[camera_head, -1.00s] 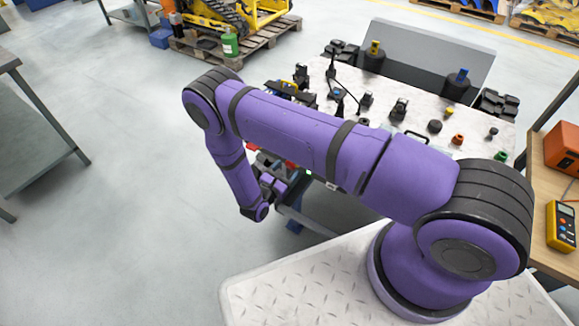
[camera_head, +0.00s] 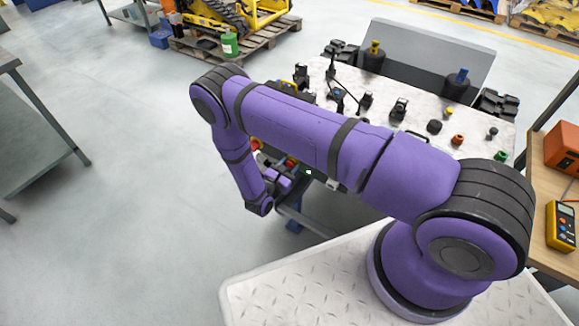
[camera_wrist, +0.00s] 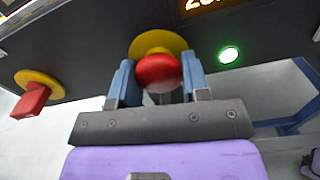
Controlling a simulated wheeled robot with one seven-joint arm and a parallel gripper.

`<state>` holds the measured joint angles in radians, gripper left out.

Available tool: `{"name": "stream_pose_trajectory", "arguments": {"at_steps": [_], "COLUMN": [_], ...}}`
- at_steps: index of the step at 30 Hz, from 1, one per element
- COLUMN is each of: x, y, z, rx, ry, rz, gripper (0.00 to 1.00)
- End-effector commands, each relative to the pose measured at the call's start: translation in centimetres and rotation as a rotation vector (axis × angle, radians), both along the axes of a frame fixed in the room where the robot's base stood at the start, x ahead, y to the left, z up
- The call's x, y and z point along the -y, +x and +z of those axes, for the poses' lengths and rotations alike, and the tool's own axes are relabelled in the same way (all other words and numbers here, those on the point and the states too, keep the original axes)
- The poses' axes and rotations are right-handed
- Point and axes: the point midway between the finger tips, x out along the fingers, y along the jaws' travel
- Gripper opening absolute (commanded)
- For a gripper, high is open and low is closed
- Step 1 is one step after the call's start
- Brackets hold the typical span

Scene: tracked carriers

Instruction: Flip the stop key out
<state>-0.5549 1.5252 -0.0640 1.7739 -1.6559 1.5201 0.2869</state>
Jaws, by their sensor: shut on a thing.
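In the wrist view, a round red knob (camera_wrist: 158,70) sits on a yellow disc (camera_wrist: 157,43) on the dark front panel (camera_wrist: 90,48). My gripper (camera_wrist: 160,88) has one blue-grey finger on each side of this knob and is shut on it. A second red control, a blocky key-like handle (camera_wrist: 31,99) on its own yellow disc (camera_wrist: 40,82), sticks out at the left, apart from my fingers. In the head view my gripper (camera_head: 281,181) is small at the front edge of the panel, partly hidden by my arm. Which red control is the stop key is not labelled.
A lit green lamp (camera_wrist: 229,54) and an amber display (camera_wrist: 205,4) are right of the knob. In the head view, the white tabletop (camera_head: 465,125) behind my arm carries several small dark parts. Open floor (camera_head: 110,190) lies to the left.

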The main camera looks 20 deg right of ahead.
Motion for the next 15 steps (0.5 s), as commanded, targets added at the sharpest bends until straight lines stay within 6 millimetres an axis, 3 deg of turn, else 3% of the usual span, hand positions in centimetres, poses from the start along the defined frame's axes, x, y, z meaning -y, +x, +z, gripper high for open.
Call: {"name": "stream_pose_trajectory", "arguments": {"at_steps": [7,15], "x": [-1.4,-1.5], "y": [-1.0,-1.1], "z": [0.0,0.0], "rx": [0.0,-0.001], "ry": [0.0,0.001], "rz": [0.003,0.001], "gripper": [0.0,0.0]}}
